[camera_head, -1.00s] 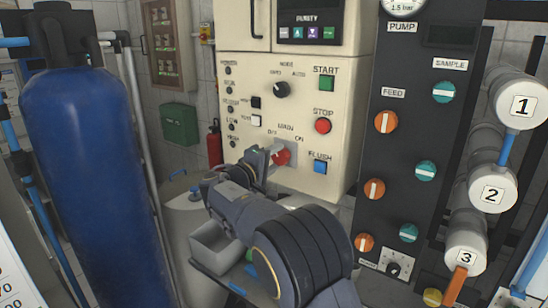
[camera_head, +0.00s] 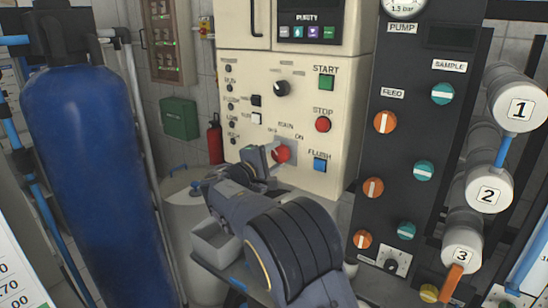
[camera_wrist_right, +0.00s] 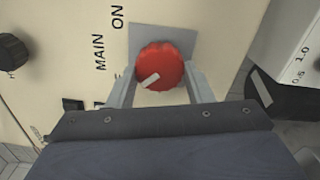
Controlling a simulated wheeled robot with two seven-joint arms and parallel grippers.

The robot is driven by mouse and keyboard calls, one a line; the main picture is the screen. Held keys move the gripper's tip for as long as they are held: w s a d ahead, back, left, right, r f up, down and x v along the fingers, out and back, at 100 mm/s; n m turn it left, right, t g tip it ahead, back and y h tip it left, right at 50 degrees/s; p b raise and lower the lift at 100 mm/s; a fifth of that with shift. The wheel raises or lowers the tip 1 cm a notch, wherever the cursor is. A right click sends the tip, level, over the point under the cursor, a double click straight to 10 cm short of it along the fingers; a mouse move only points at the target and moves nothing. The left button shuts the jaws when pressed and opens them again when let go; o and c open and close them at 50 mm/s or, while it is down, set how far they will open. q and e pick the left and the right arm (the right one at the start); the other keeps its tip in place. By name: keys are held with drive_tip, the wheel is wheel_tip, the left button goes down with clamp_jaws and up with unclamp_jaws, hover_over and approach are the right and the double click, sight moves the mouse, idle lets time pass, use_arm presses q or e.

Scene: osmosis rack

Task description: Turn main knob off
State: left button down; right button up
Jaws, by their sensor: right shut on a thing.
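The red main knob (camera_head: 281,154) is on the lower part of the cream control panel, under the MAIN label, with ON to its right. My right gripper (camera_head: 270,160) reaches it from the left front. In the right wrist view the round red knob (camera_wrist_right: 162,62) sits between the two fingers of my right gripper (camera_wrist_right: 162,82), which is shut on it. A short white mark on the knob slants to the lower left, away from the ON word. A finger partly covers the other position word. My left gripper is not in view.
A green START button (camera_head: 327,82), a red STOP button (camera_head: 323,124) and a blue FLUSH button (camera_head: 320,165) are right of the knob. A black mode knob (camera_head: 281,88) is above. A dark valve panel (camera_head: 405,150) stands right, a blue tank (camera_head: 90,180) left.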

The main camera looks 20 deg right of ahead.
drive_tip(key=o, duration=1)
drive_tip(key=b+v, duration=0.1)
drive_tip(key=v, duration=0.6)
drive_tip(key=shift+s+a+b, duration=0.2)
drive_tip(key=shift+a+b, duration=0.1)
drive_tip(key=shift+a, duration=0.05)
